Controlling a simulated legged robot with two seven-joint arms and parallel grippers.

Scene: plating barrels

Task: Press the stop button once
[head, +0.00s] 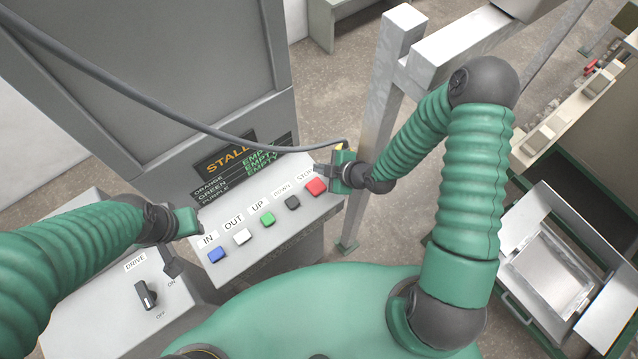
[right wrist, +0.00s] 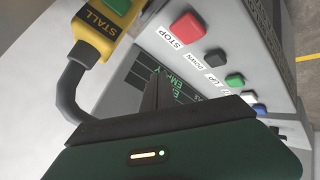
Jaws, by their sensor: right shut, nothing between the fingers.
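The red stop button (head: 316,187) is at the right end of the sloped button panel (head: 262,249), beside its STOP label. It also shows in the right wrist view (right wrist: 187,27), where it is uncovered. My right gripper (head: 322,171) is just above and behind the stop button in the head view. Its fingers (right wrist: 156,92) are closed together and empty, over the dark display; I see no contact with the button. My left gripper (head: 187,222) is at the panel's left edge, its fingertips not clear.
Blue (head: 216,254), white (head: 242,236), green (head: 267,219) and black (head: 292,202) buttons line the panel. A yellow STALL box (right wrist: 105,25) on a cable is close to my right gripper. A grey post (head: 385,105) stands right of the panel. A DRIVE switch (head: 146,294) is at lower left.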

